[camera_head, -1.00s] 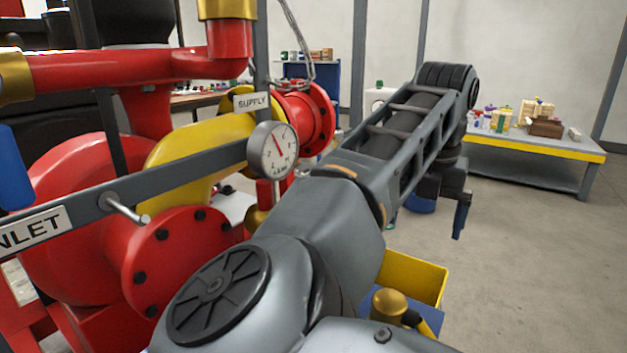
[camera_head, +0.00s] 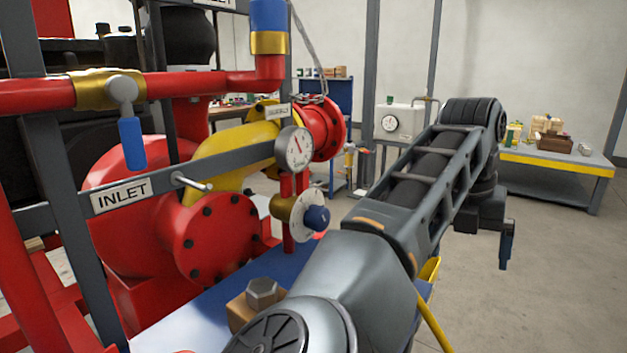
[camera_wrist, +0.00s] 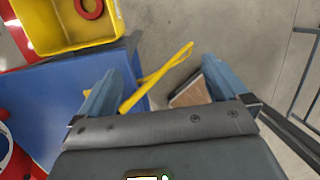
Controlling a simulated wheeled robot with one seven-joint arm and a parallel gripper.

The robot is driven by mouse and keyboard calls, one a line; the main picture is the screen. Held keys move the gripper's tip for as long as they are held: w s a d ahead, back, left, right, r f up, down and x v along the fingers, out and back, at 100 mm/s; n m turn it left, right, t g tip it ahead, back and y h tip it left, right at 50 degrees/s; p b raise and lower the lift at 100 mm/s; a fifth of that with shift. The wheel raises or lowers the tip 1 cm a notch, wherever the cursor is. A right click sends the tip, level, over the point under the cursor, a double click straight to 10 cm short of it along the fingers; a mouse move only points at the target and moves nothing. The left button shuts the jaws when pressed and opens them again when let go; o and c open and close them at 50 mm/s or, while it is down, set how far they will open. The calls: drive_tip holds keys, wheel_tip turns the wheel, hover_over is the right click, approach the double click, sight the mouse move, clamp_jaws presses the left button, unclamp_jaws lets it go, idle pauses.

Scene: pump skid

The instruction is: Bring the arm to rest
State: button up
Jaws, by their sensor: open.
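My arm reaches from the bottom centre of the head view toward the right, its elbow raised. My gripper (camera_head: 507,248) hangs at the arm's far end on the right, pointing down over the grey floor. In the wrist view my gripper (camera_wrist: 162,75) shows two blue fingers spread apart with nothing held between them. A yellow bar (camera_wrist: 160,75) shows below and between the fingers, apart from them as far as I can tell.
The pump skid, with its red pump (camera_head: 215,235), INLET label (camera_head: 122,195) and gauge (camera_head: 294,149), stands left of my arm. A yellow bin (camera_wrist: 65,25) holds a red ring (camera_wrist: 89,7). A workbench (camera_head: 560,165) stands back right. Floor (camera_head: 560,270) at right is clear.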

drive_tip(key=s+d+r+m+g+h+p, duration=0.1)
drive_tip(key=s+d+g+h, duration=0.1)
drive_tip(key=s+d+h, duration=0.6)
drive_tip(key=s+d+r+m+g+h+p, duration=0.15)
drive_tip(key=s+d, duration=0.25)
drive_tip(key=d, duration=0.8)
drive_tip(key=s+d+r+n+t+h, duration=0.1)
drive_tip(key=s+d+r+n+h, duration=0.4)
drive_tip(key=s+r+h, duration=0.55)
drive_tip(key=s+a+f+n+t+y+p, duration=0.15)
drive_tip(key=a+n+t+y, duration=0.3)
drive_tip(key=n+t, duration=0.5)
drive_tip(key=s+a+f+n+t+y, duration=0.25)
drive_tip(key=a+n+t+y, duration=0.2)
drive_tip(key=n+t, duration=0.5)
drive_tip(key=s+a+f+n+t+y+p, duration=0.1)
drive_tip(key=s+a+f+n+t+y, duration=0.15)
drive_tip(key=a+n+t+y, duration=0.65)
drive_tip(key=s+a+f+n+g+y, duration=0.1)
drive_tip(key=s+a+f+n+g, duration=0.2)
drive_tip(key=s, duration=0.3)
drive_tip(key=s+a+f+n+g+y+p, duration=0.1)
drive_tip(key=s+a+f+n+g+y, duration=0.1)
drive_tip(key=s+a+f+n+g, duration=0.2)
drive_tip(key=s+a+f+n+g+y+p, duration=0.1)
drive_tip(key=s+a+f+n+g, duration=0.2)
drive_tip(key=s, duration=0.5)
drive_tip(key=shift+s+a+f+n+g, duration=0.3)
drive_tip(key=shift+f+n+g, duration=0.45)
drive_tip(key=shift+f+n, duration=0.3)
